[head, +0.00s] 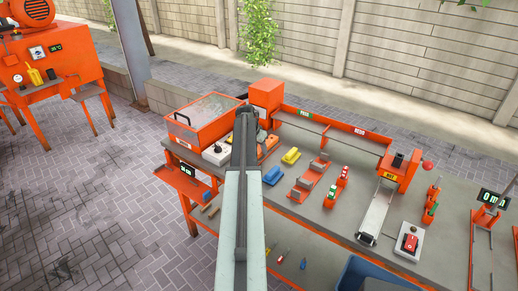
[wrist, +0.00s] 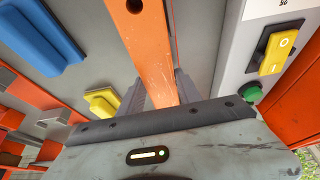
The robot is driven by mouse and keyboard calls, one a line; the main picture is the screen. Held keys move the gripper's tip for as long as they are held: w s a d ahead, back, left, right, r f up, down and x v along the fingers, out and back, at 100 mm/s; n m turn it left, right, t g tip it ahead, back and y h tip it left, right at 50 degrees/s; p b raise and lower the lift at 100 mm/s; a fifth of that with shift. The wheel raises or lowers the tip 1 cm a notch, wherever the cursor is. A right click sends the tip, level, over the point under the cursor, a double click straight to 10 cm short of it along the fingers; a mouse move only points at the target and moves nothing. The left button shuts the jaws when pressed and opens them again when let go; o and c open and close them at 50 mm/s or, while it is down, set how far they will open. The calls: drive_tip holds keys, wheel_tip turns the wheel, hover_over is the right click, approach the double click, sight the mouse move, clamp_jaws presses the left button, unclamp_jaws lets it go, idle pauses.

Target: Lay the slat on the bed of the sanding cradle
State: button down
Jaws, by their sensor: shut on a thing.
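My gripper (wrist: 158,88) is shut on an orange slat (wrist: 150,45) with small holes, which runs from between the fingers to the top edge of the wrist view. In the head view my arm covers the gripper; an orange strip (head: 268,146) shows just right of the arm, and I cannot tell whether it is the held slat. Orange stands with grey blocks (head: 309,180) are on the bench to the right, and their edge shows at the left of the wrist view (wrist: 25,90). I cannot tell for sure which fixture is the sanding cradle.
A yellow block (head: 291,156) and a blue block (head: 272,175) lie on the grey bench (head: 300,212) right of my arm. A white switch box (head: 216,154) and an orange clear-lidded case (head: 203,117) stand left. A grey conveyor-like strip (head: 376,212) is farther right.

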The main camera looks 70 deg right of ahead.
drive_tip(key=shift+f, duration=0.35)
drive_tip(key=c, duration=0.7)
unclamp_jaws()
drive_tip(key=shift+c, duration=0.2)
drive_tip(key=shift+r, duration=0.1)
drive_tip(key=p+v, duration=0.7)
drive_tip(key=v, duration=0.1)
